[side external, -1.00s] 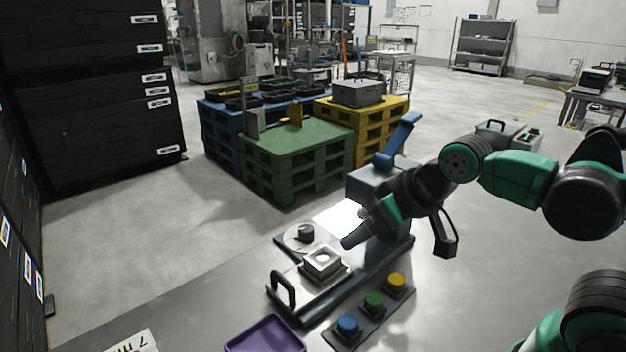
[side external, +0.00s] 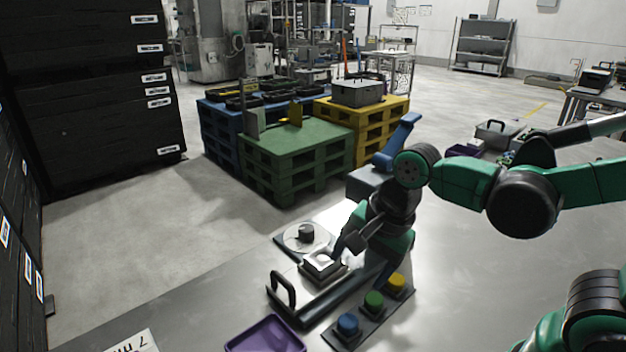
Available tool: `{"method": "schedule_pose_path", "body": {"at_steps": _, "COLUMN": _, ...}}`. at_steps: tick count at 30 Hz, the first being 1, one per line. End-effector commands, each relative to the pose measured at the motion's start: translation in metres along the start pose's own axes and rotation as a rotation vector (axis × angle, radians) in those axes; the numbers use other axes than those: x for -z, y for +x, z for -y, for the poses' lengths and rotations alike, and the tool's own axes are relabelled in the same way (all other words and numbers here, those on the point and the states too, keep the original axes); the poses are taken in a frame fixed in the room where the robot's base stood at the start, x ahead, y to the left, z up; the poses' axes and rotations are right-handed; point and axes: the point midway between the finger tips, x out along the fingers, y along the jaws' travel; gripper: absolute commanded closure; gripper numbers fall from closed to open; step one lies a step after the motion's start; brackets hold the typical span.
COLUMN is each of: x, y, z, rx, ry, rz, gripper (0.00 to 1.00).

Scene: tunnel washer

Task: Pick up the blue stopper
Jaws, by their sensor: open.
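The blue stopper (side external: 348,323) is a short round cap. It sits upright at the near end of a dark rack (side external: 357,334), in a row with a green stopper (side external: 373,299) and a yellow stopper (side external: 396,281). My gripper (side external: 360,265) is open and points down over the press fixture, behind the rack. It is up and back from the blue stopper and apart from it. The arm partly hides the gripper's far finger and the fixture behind it.
The fixture holds a square metal block (side external: 322,262), a dark knob (side external: 306,231) on a round plate, and a black handle (side external: 282,286). A purple tray (side external: 265,337) lies left of the rack. Bare table shows to the rack's right.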

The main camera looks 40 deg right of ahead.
Motion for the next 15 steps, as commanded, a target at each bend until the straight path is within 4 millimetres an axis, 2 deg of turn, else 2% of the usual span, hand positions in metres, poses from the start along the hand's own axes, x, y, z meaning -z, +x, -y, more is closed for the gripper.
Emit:
{"method": "schedule_pose_path", "body": {"at_steps": 3, "x": -0.01, "y": 0.01, "z": -0.004, "rx": -0.088, "ry": 0.342, "rz": 0.023, "gripper": 0.24}}
{"method": "schedule_pose_path", "body": {"at_steps": 7, "x": -0.018, "y": 0.018, "z": -0.01, "rx": -0.172, "ry": 0.648, "rz": 0.014, "gripper": 0.24}}
{"method": "schedule_pose_path", "body": {"at_steps": 10, "x": -0.022, "y": 0.021, "z": -0.013, "rx": -0.213, "ry": 0.797, "rz": -0.001, "gripper": 0.24}}
{"method": "schedule_pose_path", "body": {"at_steps": 15, "x": -0.025, "y": 0.026, "z": -0.016, "rx": -0.238, "ry": 0.893, "rz": -0.015, "gripper": 0.24}}
